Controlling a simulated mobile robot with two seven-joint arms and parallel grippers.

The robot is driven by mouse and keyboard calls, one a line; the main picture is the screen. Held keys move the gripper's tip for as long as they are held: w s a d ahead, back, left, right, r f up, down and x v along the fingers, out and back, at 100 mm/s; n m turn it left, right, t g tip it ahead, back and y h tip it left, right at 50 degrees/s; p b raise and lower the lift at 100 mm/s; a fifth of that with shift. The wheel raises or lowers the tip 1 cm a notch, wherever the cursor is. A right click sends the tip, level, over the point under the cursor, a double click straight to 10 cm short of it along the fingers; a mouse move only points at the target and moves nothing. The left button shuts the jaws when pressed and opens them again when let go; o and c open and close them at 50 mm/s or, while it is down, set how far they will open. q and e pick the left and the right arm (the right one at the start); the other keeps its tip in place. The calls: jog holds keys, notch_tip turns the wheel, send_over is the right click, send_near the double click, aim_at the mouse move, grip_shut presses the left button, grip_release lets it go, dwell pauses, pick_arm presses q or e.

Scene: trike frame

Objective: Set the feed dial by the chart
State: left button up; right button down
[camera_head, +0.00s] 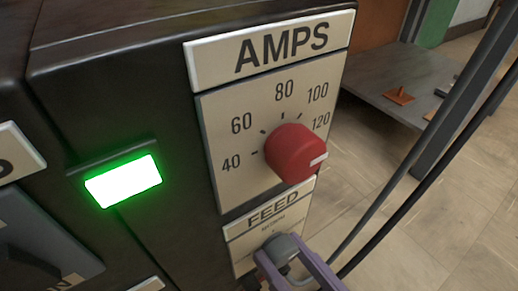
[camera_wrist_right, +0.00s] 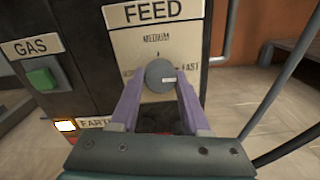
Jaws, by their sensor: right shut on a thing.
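The grey feed dial (camera_head: 281,247) sits on the FEED panel (camera_head: 240,254) below the AMPS panel. In the right wrist view the round dial (camera_wrist_right: 158,72) has a white mark on its right side, pointing toward the word FAST (camera_wrist_right: 191,67). MEDIUM is printed above the dial; the word at its left is partly hidden by a finger. My right gripper (camera_wrist_right: 159,88) has its purple fingers at either side of the dial, shut on it. The gripper also shows at the bottom of the head view (camera_head: 285,256). My left gripper and the chart are not in view.
A red AMPS dial (camera_head: 292,153) points right, just below 120. A green light (camera_head: 123,181) glows on the dark cabinet. A green GAS button (camera_wrist_right: 41,79) is left of the feed panel. Dark cables or rods (camera_head: 416,150) run at the right. A low grey shelf (camera_head: 400,75) stands behind.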

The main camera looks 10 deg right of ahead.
jog(key=shift+r, duration=0.1)
dwell(0.3)
jog(key=c, duration=0.8)
grip_release()
jog(key=o, duration=0.4)
jog(key=shift+s, duration=0.15)
jog(key=shift+s+d, duration=0.15)
jog(key=shift+s, duration=0.2)
jog(key=p+v, duration=0.1)
jog(key=v, duration=0.8)
